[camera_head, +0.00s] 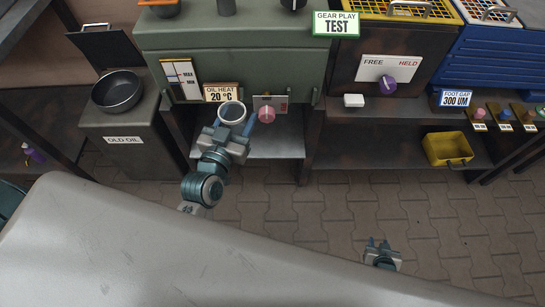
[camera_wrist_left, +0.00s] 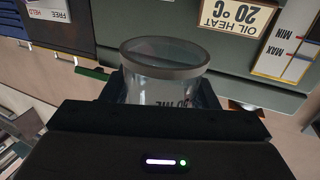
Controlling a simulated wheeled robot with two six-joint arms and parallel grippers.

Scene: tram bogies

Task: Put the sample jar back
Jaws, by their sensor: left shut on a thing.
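The sample jar (camera_head: 232,112) is a clear, open-topped jar with a pale rim, and it looks empty. My left gripper (camera_head: 240,122) is shut on it and holds it in front of the green cabinet, near the OIL HEAT sign. In the left wrist view the jar (camera_wrist_left: 165,65) sits between the fingers, with printed marks on its side partly hidden by the gripper body. I cannot tell whether its base touches the shelf (camera_head: 280,145). My right gripper (camera_head: 378,246) is low over the paved floor, with its two fingers apart and nothing between them.
A pink knob (camera_head: 266,114) is just right of the jar. The OIL HEAT 20 °C sign (camera_head: 221,93) is close behind it. An OLD OIL stand (camera_head: 140,120) with a dark pan (camera_head: 117,92) is at left. A yellow bin (camera_head: 447,149) is on the right shelf.

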